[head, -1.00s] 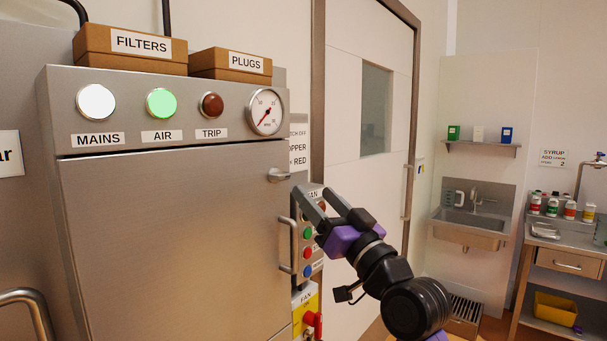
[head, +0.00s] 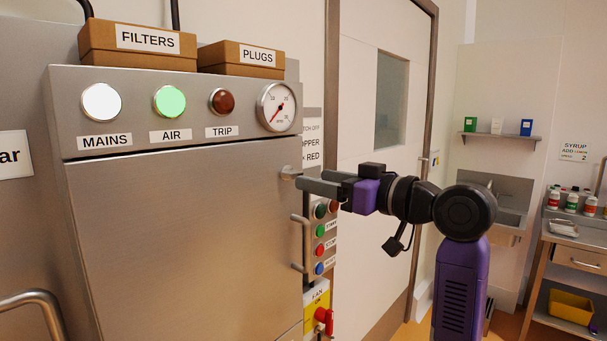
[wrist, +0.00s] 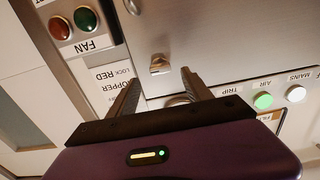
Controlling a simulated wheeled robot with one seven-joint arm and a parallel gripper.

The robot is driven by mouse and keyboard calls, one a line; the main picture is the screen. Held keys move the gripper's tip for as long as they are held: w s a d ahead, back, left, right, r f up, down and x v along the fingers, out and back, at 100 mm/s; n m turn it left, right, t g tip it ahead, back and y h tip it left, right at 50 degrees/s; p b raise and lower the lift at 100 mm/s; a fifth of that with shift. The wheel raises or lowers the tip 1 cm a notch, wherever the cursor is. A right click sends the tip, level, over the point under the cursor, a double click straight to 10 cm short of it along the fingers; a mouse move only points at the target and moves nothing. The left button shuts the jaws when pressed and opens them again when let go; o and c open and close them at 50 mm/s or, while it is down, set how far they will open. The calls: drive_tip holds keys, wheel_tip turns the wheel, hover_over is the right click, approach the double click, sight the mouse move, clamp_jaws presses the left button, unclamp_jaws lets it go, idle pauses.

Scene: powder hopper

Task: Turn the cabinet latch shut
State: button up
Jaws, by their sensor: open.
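The cabinet latch (head: 290,172) is a small metal tab at the upper right edge of the steel cabinet door (head: 190,225). It also shows in the wrist view (wrist: 159,65), where the picture is upside down, and it looks short and stubby there. The door looks flush in its frame. My gripper (head: 308,181) is level, with its fingers pointing left at the latch. In the wrist view my gripper (wrist: 161,85) has its fingers apart and nothing between them. The latch lies just beyond the fingertips, roughly centred between them. I cannot tell whether they touch it.
A vertical door handle (head: 300,243) stands below the latch. A button panel (head: 319,240) and a red-handled fan switch (head: 322,316) are to its right. The indicator panel with its gauge (head: 276,107) is above. Boxes (head: 145,45) sit on top. The room door is behind my arm.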

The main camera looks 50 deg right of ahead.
sight(297, 175)
drive_tip(key=shift+w+a+p, duration=0.1)
drive_tip(key=shift+w+p, duration=0.4)
drive_tip(key=shift+w, duration=2.05)
clamp_jaws()
